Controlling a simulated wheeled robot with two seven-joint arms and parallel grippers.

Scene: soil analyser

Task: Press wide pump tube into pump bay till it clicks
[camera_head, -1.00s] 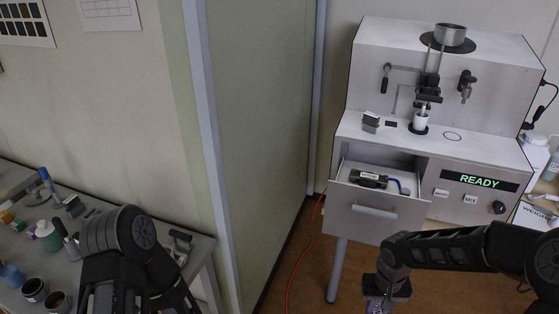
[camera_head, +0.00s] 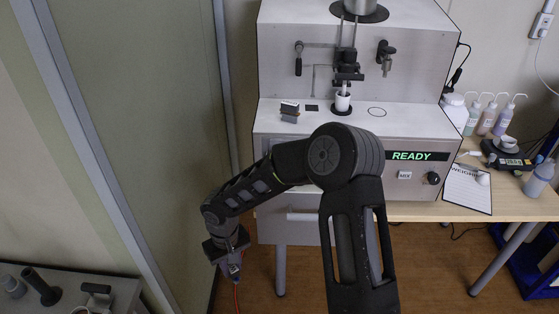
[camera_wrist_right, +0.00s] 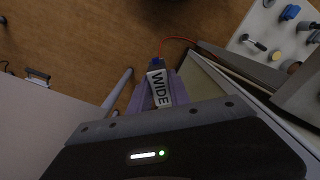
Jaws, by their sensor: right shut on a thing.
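My right gripper (camera_head: 234,272) hangs at the left of the soil analyser (camera_head: 275,135) in the head view, jaws downward. In the right wrist view the gripper (camera_wrist_right: 160,92) is shut on a piece with a white label reading WIDE (camera_wrist_right: 160,88), the wide pump tube, with a blue end beyond the label. It is held clear of the analyser. The drawer front (camera_head: 270,225) with its bar handle shows low on the analyser. My right forearm hides the space above it, so the pump bay is not visible. My left gripper is out of view.
A bench (camera_head: 120,290) with a black upright piece is at lower left, and a partition wall (camera_head: 180,100) stands behind it. The table (camera_head: 410,212) at right holds bottles and a scale. The analyser display (camera_head: 410,156) reads READY. An orange cable (camera_wrist_right: 178,40) runs near the tube.

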